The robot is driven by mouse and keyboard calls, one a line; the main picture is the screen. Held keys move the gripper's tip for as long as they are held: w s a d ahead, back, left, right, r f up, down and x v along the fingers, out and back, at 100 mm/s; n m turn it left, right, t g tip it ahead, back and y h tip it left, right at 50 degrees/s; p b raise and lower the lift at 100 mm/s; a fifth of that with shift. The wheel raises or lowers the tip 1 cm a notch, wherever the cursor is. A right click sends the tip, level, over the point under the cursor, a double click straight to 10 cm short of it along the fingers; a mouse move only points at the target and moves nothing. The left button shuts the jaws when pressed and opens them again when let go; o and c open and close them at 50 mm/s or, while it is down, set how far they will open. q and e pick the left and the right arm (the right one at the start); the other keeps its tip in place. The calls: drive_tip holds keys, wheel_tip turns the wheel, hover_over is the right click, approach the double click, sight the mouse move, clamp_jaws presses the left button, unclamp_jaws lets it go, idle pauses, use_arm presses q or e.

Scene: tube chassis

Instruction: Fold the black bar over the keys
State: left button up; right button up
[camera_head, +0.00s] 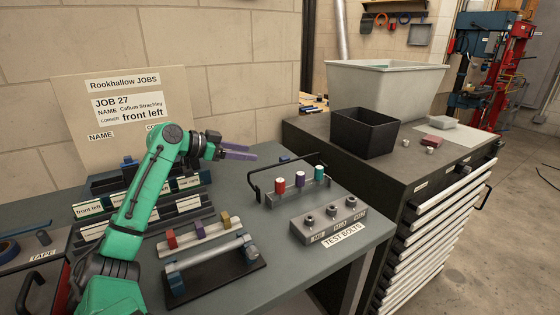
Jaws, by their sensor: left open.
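The black bar (267,168) is a thin frame. Its long side runs behind and above a row of keys, and one end comes down at the left of their grey rack (272,202). The keys stand upright with red (280,186), purple (300,179) and teal (319,172) heads; the bar does not lie across their fronts. My left gripper (254,152), with purple fingers, is in the air to the left of the bar. It points right, is open and holds nothing that I can see. My right gripper is not in view.
A test bolts block (333,222) stands in front of the keys. A rack with coloured pieces (199,233) and a clear-tube fixture (212,258) sit to the left. A black bin (364,133) stands on the drawer cabinet at right. A job board (90,110) leans behind my arm.

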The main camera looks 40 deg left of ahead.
sight(285, 157)
use_arm(q)
drive_tip(key=p+x, duration=0.3)
drive_tip(key=x, duration=0.9)
drive_tip(key=shift+w+d, duration=0.1)
drive_tip(key=shift+w, duration=0.1)
drive_tip(key=shift+w+d+f, duration=0.15)
drive_tip(key=shift+w+f, duration=0.1)
drive_tip(key=shift+w, duration=0.15)
drive_tip(key=shift+s+d+r, duration=0.1)
drive_tip(key=shift+r, duration=0.05)
clamp_jaws()
